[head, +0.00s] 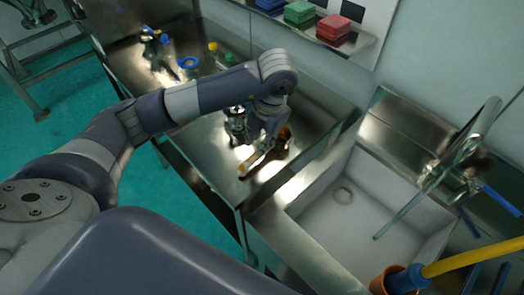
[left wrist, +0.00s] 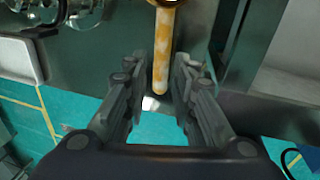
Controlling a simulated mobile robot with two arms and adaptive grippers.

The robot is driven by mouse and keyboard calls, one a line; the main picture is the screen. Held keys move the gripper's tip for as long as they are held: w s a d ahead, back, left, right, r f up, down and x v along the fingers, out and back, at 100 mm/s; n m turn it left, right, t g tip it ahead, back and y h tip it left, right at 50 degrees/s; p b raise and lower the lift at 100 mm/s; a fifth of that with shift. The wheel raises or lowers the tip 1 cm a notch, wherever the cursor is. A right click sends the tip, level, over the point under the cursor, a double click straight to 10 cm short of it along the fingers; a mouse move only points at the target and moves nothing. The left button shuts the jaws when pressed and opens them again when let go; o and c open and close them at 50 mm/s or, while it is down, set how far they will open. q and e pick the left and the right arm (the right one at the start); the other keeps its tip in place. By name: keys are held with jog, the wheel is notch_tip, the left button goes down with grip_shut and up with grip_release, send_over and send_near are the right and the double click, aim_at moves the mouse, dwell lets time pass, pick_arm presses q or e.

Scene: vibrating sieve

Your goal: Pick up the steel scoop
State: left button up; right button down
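A tan-orange handle (head: 250,165) lies on the steel table under my left gripper in the head view; it looks like the scoop's handle. In the left wrist view the handle (left wrist: 163,50) runs from the top edge down between the fingertips. My left gripper (head: 262,130) is over it, pointing down. In the left wrist view the left gripper (left wrist: 158,85) is open, its fingers on either side of the handle with gaps. The scoop's steel bowl cannot be made out. My right gripper is not in view.
A metal fitting (head: 236,125) stands just left of the gripper. A sink (head: 345,190) with a tap (head: 470,140) is to the right. Blue (head: 188,63) and yellow-capped (head: 213,48) items stand farther back on the table. A shelf (head: 345,45) holds colored stacks. A yellow-handled tool (head: 460,257) is at lower right.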

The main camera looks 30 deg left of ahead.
pick_arm(q)
jog(key=x, duration=0.3)
jog(key=shift+f+p, duration=0.15)
jog(key=shift+p, duration=0.15)
jog(key=p+x, duration=0.1)
jog(key=x, duration=0.1)
jog(key=p+x, duration=0.1)
jog(key=x, duration=0.1)
jog(key=shift+w+d+f, duration=0.1)
jog(key=shift+d+f, duration=0.05)
jog(key=shift+f, duration=0.6)
jog(key=shift+w, duration=0.1)
grip_shut()
